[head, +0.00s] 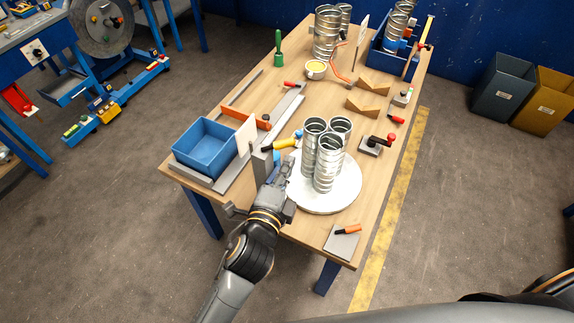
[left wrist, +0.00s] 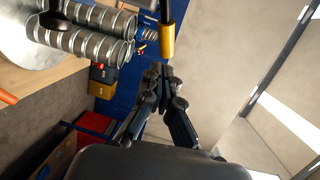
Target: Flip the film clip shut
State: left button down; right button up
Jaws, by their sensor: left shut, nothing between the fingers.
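I cannot tell for sure which part is the film clip; no part is plainly recognisable as one. Three silver spiral ducts (head: 327,158) stand upright together on a round white turntable (head: 325,200). A yellow cylinder (head: 285,144) with a dark end lies left of them, beside a grey upright block (head: 262,163); a yellow cylinder also shows in the left wrist view (left wrist: 167,42). My left gripper (head: 288,168) is at the turntable's left edge, close to that block. In the left wrist view its fingers (left wrist: 160,75) are shut and empty. My right gripper is out of view.
A blue bin (head: 204,147) stands at the table's left. A red-knobbed clamp (head: 371,146) sits right of the ducts. A plate with an orange handle (head: 342,241) lies at the front corner. More ducts (head: 326,32) stand at the back.

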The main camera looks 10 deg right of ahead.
pick_arm(q)
jog(key=s+a+r+b, duration=0.1)
jog(key=s+b, duration=0.2)
jog(key=s, duration=0.7)
jog(key=shift+s+r, duration=0.2)
jog(key=shift+s, duration=0.1)
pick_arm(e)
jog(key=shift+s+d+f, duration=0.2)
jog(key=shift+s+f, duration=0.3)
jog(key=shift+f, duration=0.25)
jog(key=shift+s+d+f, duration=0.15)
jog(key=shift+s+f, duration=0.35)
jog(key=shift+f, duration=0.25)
